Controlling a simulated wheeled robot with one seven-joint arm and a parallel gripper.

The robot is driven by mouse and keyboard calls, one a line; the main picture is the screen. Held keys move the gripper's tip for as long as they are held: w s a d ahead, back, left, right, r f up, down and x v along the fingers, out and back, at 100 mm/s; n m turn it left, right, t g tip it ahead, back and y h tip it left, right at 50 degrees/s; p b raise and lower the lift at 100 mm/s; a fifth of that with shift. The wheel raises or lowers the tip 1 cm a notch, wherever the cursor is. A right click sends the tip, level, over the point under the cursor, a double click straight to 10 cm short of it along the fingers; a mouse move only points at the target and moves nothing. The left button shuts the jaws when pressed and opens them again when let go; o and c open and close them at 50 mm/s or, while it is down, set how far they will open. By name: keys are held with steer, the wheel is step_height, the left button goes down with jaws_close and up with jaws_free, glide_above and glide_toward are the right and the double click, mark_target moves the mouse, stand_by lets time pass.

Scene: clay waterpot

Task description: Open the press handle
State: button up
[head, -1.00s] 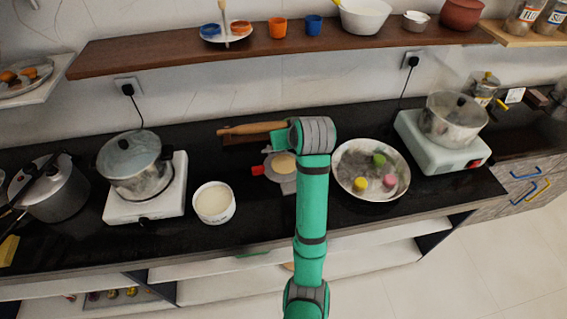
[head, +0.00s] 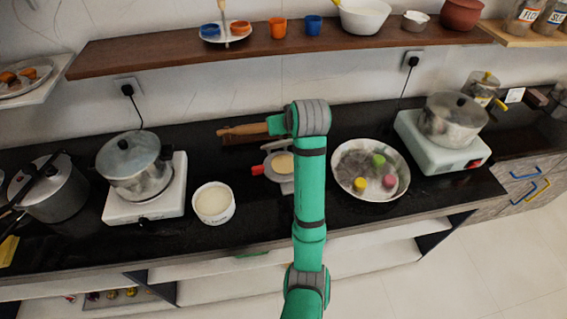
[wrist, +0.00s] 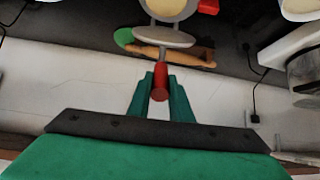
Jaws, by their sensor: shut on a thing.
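The press stands on the black counter. In the head view its grey plate (head: 281,162) shows left of my arm, with a beige round in it and a red tab (head: 257,169) on its left. In the wrist view the open plate (wrist: 170,8) is at the top edge, and a pale disc (wrist: 165,37), the press lid, is seen nearly edge-on, raised apart from it. My gripper (wrist: 161,78) is shut on the red press handle (wrist: 160,70) joined to that disc. In the head view my arm hides the gripper and this handle.
A rolling pin (head: 243,130) lies behind the press. A steel bowl (head: 398,168) with coloured pieces stands to the right, a white tub (head: 213,203) to the left. Pots stand on burners at both sides. A wooden shelf (head: 180,51) runs above.

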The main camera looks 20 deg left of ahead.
steer(key=shift+a+r, duration=0.1)
steer(key=shift+a, duration=0.05)
steer(key=shift+w+a+r, duration=0.35)
steer(key=shift+w+a, duration=0.15)
steer(key=shift+w, duration=0.15)
steer(key=shift+w+a+r, duration=0.3)
steer(key=shift+w+a, duration=0.15)
steer(key=shift+w, duration=0.2)
steer(key=shift+d, duration=0.1)
steer(key=shift+w+a+r, duration=0.1)
steer(key=shift+w+a, duration=0.15)
steer(key=shift+w, duration=0.05)
steer(key=shift+w+a+r, duration=0.15)
steer(key=shift+w+a, duration=0.35)
steer(key=shift+w+a+r, duration=0.15)
steer(key=shift+w+a, duration=0.3)
steer(key=shift+w, duration=0.15)
steer(key=shift+w+a+r, duration=0.15)
steer(key=shift+w+a, duration=1)
steer(key=shift+w, duration=0.25)
